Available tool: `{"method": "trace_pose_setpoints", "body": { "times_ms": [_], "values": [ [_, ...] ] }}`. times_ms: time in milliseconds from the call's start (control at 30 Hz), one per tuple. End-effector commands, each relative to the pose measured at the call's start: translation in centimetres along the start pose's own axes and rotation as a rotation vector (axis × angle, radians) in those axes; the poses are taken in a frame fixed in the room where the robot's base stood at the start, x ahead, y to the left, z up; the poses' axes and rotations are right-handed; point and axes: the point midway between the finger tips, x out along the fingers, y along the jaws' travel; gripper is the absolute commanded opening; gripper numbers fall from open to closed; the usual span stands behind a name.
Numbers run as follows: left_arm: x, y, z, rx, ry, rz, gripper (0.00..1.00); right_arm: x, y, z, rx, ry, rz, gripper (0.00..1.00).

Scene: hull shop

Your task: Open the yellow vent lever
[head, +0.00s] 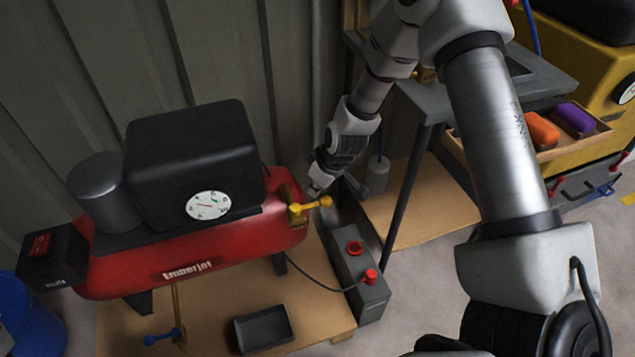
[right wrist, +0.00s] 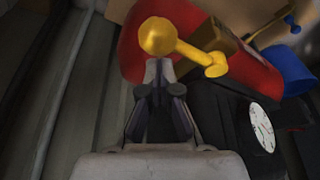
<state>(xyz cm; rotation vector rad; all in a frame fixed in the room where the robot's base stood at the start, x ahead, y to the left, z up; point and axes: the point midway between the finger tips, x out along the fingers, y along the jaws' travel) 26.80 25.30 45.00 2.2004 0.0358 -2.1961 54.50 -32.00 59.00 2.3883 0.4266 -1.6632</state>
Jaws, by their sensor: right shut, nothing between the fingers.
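The yellow vent lever (head: 311,205) sits at the right end of the red compressor tank (head: 180,250). In the head view its handle points to the right, slightly upward. In the right wrist view the lever (right wrist: 188,51) shows a large round knob at the upper left and a smaller end at the lower right. My right gripper (head: 316,187) is just above and behind the lever in the head view. In the right wrist view its closed fingers (right wrist: 158,72) lie just below the knob, with nothing between them. Whether they touch the knob I cannot tell. My left gripper is not in view.
A black motor housing with a white gauge (head: 208,205) sits on the tank. A grey box with red buttons (head: 357,275) stands right of it. A blue lever (head: 163,337) and a black tray (head: 263,328) are below. A grey table (head: 480,95) stands to the right.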

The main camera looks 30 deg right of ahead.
Motion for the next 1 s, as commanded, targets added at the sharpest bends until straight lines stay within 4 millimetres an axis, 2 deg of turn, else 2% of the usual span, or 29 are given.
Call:
{"method": "trace_pose_setpoints", "body": {
  "times_ms": [33,467,1000],
  "values": [
    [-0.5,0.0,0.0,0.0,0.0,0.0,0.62,-0.3,0.0,0.2,0.001,-0.001,0.0,0.0],
    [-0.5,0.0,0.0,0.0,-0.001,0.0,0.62,-0.1,0.0,0.5,0.002,0.0,0.002,0.0],
    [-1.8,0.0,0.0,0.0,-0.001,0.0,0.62,-0.3,-0.2,1.0,0.077,-0.001,0.029,0.0]
  ]
}}
